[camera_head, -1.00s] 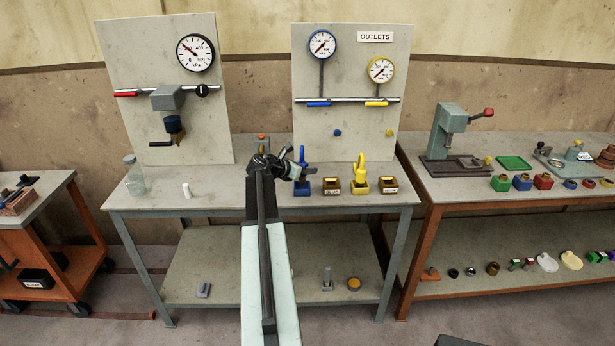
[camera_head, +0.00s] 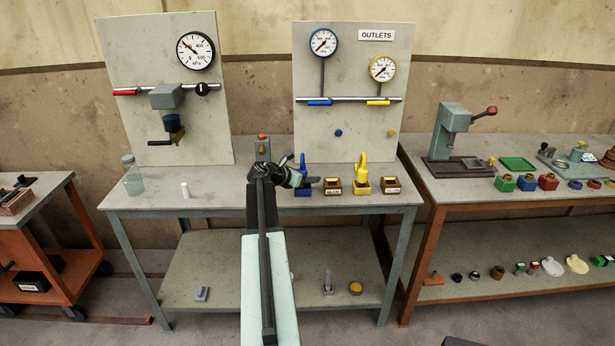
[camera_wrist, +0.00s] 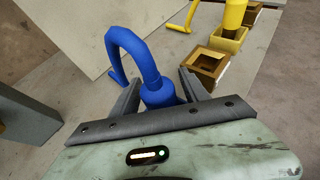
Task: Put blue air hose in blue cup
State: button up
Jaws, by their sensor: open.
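The blue air hose (camera_wrist: 147,55) is a hooked tube with a thicker lower end. In the wrist view it stands between the fingers of my gripper (camera_wrist: 158,92), which is open around its lower part; contact cannot be told. In the head view the hose (camera_head: 303,162) stands in a blue holder (camera_head: 302,192), partly hidden by my gripper (camera_head: 308,180). Just to its right is a small brown open cup (camera_head: 332,188) with a label that seems to read BLUE. This brown cup (camera_wrist: 222,84) also shows empty in the wrist view.
A yellow hose (camera_head: 361,168) stands in a yellow holder (camera_head: 361,188), with another labelled brown cup (camera_head: 390,186) right of it. The outlets panel (camera_head: 350,70) rises behind. A clear bottle (camera_head: 132,180) and white piece (camera_head: 185,190) stand left; the bench between is free.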

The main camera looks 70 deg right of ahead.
jog(key=shift+r, duration=0.3)
jog(key=p+v, duration=0.5)
jog(key=v, duration=0.6)
jog(key=shift+a, duration=0.45)
jog(key=shift+w, duration=0.2)
